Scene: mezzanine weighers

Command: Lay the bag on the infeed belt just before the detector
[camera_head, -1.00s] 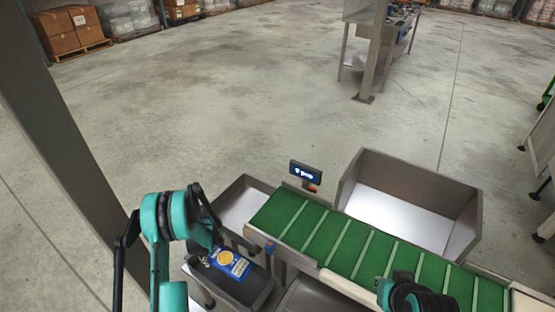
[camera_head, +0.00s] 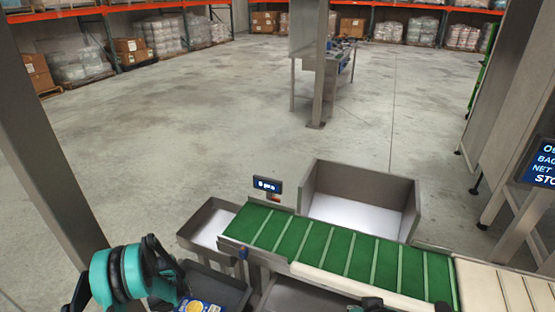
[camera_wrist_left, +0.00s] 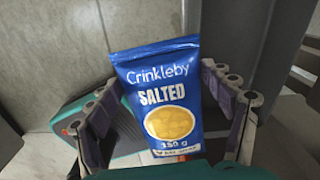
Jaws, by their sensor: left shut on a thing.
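A blue bag of Crinkleby Salted crisps with a yellow picture fills the middle of the left wrist view (camera_wrist_left: 160,85). It is upright between the fingers of my left gripper (camera_wrist_left: 170,112), which is shut on it. In the head view the bag (camera_head: 200,305) shows only in part at the bottom edge, left of the green cleated belt (camera_head: 335,252). A cream belt (camera_head: 505,292) with crosswise bars continues at the right. I cannot make out the detector. Only a dark sliver, perhaps my right arm, shows at the bottom; its fingers are hidden.
A steel bin (camera_head: 360,210) stands behind the green belt, with a small display (camera_head: 267,186) to its left. A grey tray (camera_head: 207,228) is at the belt's left end. A screen (camera_head: 540,163) stands at right. Steel posts flank the open floor.

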